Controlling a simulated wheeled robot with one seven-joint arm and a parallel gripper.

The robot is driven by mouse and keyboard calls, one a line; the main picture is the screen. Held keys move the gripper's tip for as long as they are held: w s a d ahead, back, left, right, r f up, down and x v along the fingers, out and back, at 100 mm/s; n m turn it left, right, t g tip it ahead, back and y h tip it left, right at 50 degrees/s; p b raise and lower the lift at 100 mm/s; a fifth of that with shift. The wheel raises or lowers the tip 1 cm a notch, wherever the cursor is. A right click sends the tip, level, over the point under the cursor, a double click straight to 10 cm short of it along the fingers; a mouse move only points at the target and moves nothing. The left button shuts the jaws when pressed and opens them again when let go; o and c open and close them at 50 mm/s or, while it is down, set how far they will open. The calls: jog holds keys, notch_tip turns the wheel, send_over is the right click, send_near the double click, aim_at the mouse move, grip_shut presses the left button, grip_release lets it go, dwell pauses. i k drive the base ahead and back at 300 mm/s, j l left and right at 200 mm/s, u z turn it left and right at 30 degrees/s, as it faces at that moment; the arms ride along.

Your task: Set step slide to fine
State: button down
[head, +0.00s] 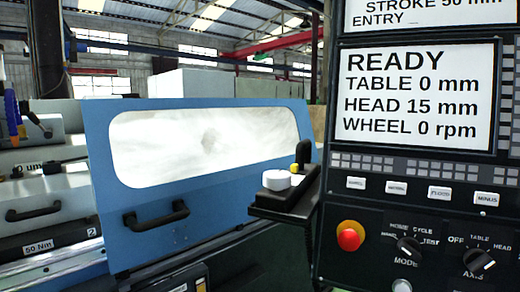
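I cannot make out any control labelled as the step slide. A small black side box (263,207) juts from the left of the control panel (333,222). On it are a white round knob (276,180), a small yellow piece (295,168) and an upright black piece (304,153). No label or fine mark is legible on the box. My gripper is not in view.
The panel carries a screen (415,96) reading READY, a row of white buttons including FLOOD (439,193), a red button (350,236), a MODE knob (409,246) and an AXIS knob (479,262). A blue windowed door (100,170) with a black handle (156,217) stands left.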

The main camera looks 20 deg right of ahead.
aim_at(294, 167)
jog(key=i+j, duration=0.1)
jog(key=i, duration=0.6)
jog(key=i+j, duration=0.1)
jog(key=i, duration=0.6)
